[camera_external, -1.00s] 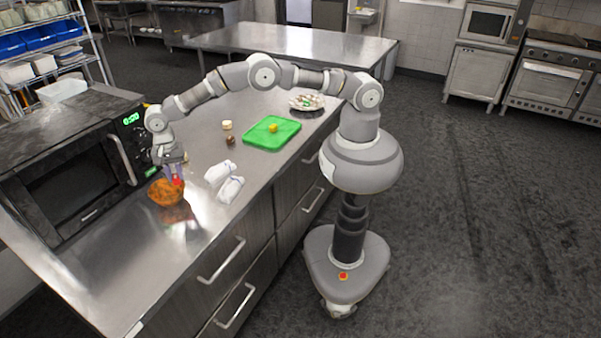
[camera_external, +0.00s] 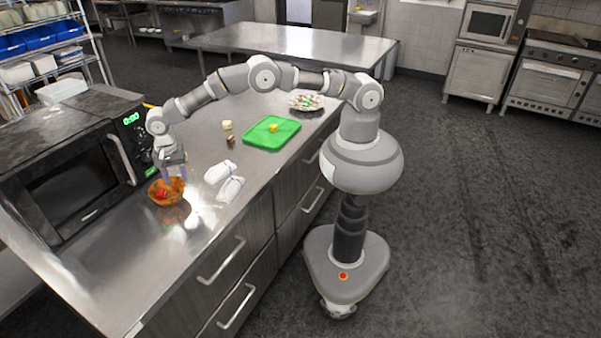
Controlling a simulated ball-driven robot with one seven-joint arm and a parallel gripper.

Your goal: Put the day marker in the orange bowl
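The orange bowl (camera_external: 168,200) stands on the steel counter, in front of the microwave. A small red item (camera_external: 161,194), which looks like the day marker, lies inside the bowl toward its left side. My gripper (camera_external: 175,180) is directly over the bowl, pointing down, with its fingertips close to the bowl's rim. Its fingers look spread apart, with the red item clear of them. Whether the fingertips touch the bowl cannot be told at this size.
A black microwave (camera_external: 70,185) stands left of the bowl. A green cutting board (camera_external: 262,143) with a yellow item, a small brown item (camera_external: 230,140), a cream item (camera_external: 227,125) and a full plate (camera_external: 307,108) are farther back.

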